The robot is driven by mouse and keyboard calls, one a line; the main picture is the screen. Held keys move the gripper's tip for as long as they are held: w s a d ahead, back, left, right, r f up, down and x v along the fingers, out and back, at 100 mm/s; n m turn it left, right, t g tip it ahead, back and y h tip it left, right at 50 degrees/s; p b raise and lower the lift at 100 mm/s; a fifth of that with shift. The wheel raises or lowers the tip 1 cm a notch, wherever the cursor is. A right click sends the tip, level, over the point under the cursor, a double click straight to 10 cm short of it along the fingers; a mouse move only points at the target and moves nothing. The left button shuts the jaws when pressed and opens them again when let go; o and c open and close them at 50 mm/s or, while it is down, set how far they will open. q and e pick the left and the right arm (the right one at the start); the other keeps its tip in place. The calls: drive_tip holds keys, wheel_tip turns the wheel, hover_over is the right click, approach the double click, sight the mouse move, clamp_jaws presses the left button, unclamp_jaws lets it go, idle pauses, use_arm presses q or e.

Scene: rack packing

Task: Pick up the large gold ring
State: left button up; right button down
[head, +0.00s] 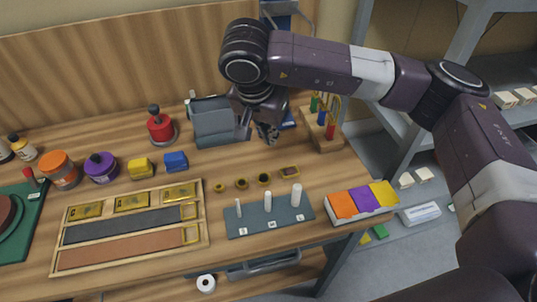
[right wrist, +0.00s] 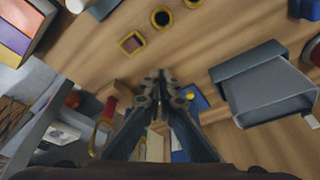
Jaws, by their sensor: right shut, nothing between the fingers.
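Round gold rings lie in a row on the wooden table; the largest-looking one (head: 264,180) is at the right end of the round ones, beside a square gold piece (head: 290,172). In the right wrist view, that ring (right wrist: 162,18) lies at the top, past the square gold piece (right wrist: 131,42). Smaller rings (head: 241,183) (head: 219,187) lie to its left. My right gripper (head: 256,134) hangs above the table behind the rings, apart from them. Its fingers (right wrist: 158,82) are shut and empty. My left gripper is out of view.
A blue-grey mat (head: 265,224) with three white pegs lies in front of the rings. A grey bin (head: 215,122) stands left of my right gripper, and a wooden stand (head: 320,130) with coloured pegs stands right. Coloured boxes (head: 362,202) sit at the front right edge.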

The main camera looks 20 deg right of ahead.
sight(270, 169)
drive_tip(key=p+x, duration=0.2)
drive_tip(key=x, duration=0.6)
drive_tip(key=shift+d, duration=0.1)
drive_tip(key=shift+s+a+f+p, duration=0.25)
drive_tip(key=shift+s+a+p, duration=0.35)
drive_tip(key=shift+s+p, duration=0.1)
drive_tip(key=shift+s+a+f+p, duration=0.25)
drive_tip(key=shift+s+a+p, duration=0.35)
drive_tip(key=shift+s, duration=0.15)
drive_tip(key=shift+f, duration=0.1)
